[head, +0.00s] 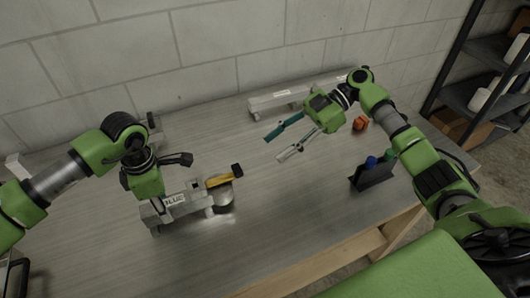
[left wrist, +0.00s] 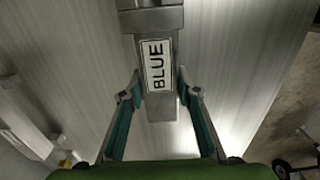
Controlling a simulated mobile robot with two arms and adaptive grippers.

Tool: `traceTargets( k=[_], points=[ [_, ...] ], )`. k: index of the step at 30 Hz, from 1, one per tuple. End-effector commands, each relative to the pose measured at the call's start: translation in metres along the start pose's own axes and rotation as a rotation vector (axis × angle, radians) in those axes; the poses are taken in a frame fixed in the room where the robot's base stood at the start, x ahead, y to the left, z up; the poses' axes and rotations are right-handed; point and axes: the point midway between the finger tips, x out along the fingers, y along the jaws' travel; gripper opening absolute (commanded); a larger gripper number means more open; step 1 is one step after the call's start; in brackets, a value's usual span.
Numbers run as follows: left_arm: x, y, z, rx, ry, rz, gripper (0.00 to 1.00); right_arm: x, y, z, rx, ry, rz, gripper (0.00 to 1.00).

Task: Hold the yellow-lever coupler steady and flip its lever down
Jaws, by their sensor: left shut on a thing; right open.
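The grey metal coupler (head: 190,203) lies on the table at the left of the head view. A plate reading BLUE is on its bar. Its yellow lever (head: 219,181) with a black end (head: 237,170) points right, its black end a little higher. In the left wrist view the labelled bar (left wrist: 160,107) runs between two teal fingers. My left gripper (head: 158,203) is shut on this bar from above; its fingertips (left wrist: 160,84) sit at both sides. My right gripper (head: 274,148) is open and empty, above the table and to the right of the lever.
Another grey coupler bar (head: 278,99) lies along the back wall. An orange block (head: 360,123) and a black holder (head: 373,177) with blue and green knobs stand on the right. A dark shelf (head: 480,100) is beyond the table. The front middle of the table is clear.

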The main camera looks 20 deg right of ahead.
Motion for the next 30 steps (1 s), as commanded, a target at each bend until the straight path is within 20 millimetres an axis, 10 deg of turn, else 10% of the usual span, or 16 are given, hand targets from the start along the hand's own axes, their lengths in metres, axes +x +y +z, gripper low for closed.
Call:
traceTargets(
  k=[14, 15, 17, 30],
  points=[
    [0.0001, 0.0008, -0.0016, -0.002, 0.003, 0.002, 0.0, -0.0088, -0.0003, -0.0001, 0.0, 0.0, 0.0, 0.44],
    [0.0001, 0.0008, -0.0016, -0.002, 0.004, 0.002, 0.35, -0.0088, -0.0003, -0.0001, 0.0, 0.001, 0.0, 0.44],
    [0.0001, 0.0008, -0.0016, -0.002, 0.003, 0.001, 0.5, -0.0087, -0.0003, 0.0, 0.0, 0.001, 0.0, 0.44],
    [-0.0072, 0.0008, -0.0004, 0.0, 0.001, 0.002, 0.5, -0.0084, -0.0003, -0.0001, 0.001, 0.001, -0.001, 0.44]
  ],
)
